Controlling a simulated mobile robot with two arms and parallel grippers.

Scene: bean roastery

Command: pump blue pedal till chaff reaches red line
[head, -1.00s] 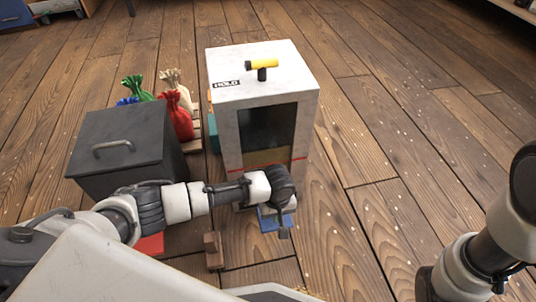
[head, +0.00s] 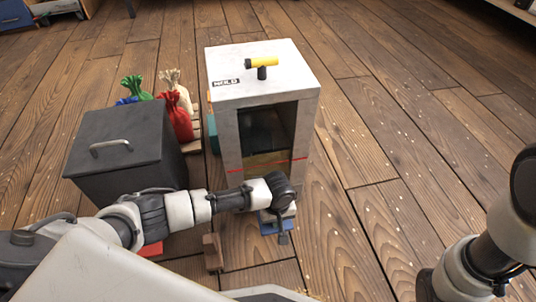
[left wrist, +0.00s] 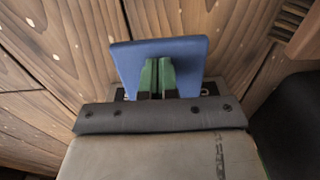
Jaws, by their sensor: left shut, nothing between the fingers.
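The blue pedal (head: 270,228) is at the foot of the white cabinet (head: 229,138), partly hidden by my left arm. It also shows in the left wrist view (left wrist: 192,52). My left gripper (head: 283,240) is shut and empty, with its green fingertips (left wrist: 157,68) over the pedal's face; whether they touch it I cannot tell. The cabinet's dark window (head: 266,130) has a tan layer of chaff (head: 262,159) low inside. The red line (head: 290,161) crosses the front close to the chaff; the exact gap is unclear. My right gripper is out of view.
A dark lidded bin (head: 123,155) stands left of the cabinet, with a red pedal (head: 151,249) in front. A brown wooden piece (head: 212,252) lies between them. Several coloured sacks (head: 178,121) are behind. The floor right of the cabinet is clear.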

